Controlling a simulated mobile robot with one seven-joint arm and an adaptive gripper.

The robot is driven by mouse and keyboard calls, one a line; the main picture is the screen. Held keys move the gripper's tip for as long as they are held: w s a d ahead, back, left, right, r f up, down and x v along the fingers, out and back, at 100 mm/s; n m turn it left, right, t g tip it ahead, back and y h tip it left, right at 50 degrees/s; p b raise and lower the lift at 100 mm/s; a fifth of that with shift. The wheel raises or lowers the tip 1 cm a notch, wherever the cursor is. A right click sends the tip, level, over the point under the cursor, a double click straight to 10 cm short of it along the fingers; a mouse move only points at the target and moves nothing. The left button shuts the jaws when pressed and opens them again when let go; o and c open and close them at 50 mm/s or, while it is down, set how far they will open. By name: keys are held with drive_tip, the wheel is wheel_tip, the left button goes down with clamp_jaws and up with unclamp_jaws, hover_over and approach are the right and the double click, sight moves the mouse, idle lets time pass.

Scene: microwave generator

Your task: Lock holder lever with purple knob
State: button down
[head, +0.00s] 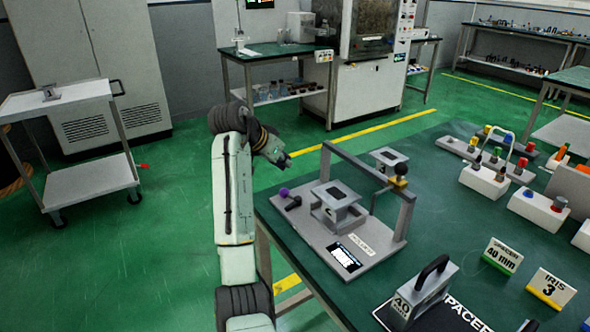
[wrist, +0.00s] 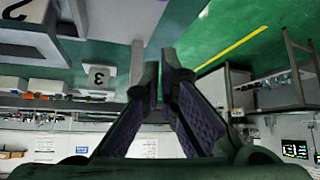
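The purple knob (head: 284,192) sits on the end of a short black lever (head: 293,203) at the left of a grey holder plate on the green table. The holder (head: 338,207) is a small grey stand with a dark slot on top. My gripper (head: 287,161) hangs in the air beyond the table's left edge, above and behind the knob, apart from it. In the wrist view my gripper (wrist: 160,68) has its fingertips close together with nothing seen between them. Whether they touch is unclear. The knob does not show in the wrist view.
A black-handled 40 mm block (head: 425,285) and signs stand at the front right. A white cart (head: 90,175) stands at left.

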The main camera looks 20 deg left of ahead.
drive_tip(key=p+x, duration=0.3)
drive_tip(key=x, duration=0.6)
drive_tip(key=shift+d, duration=0.1)
drive_tip(key=s, duration=0.1)
drive_tip(key=s+p, duration=0.1)
drive_tip(key=a+f, duration=0.1)
drive_tip(key=shift+s+a+p, duration=0.1)
drive_tip(key=shift+s+p, duration=0.25)
drive_tip(key=shift+s, duration=0.05)
drive_tip(key=shift+s+f, duration=0.15)
drive_tip(key=shift+s, duration=0.15)
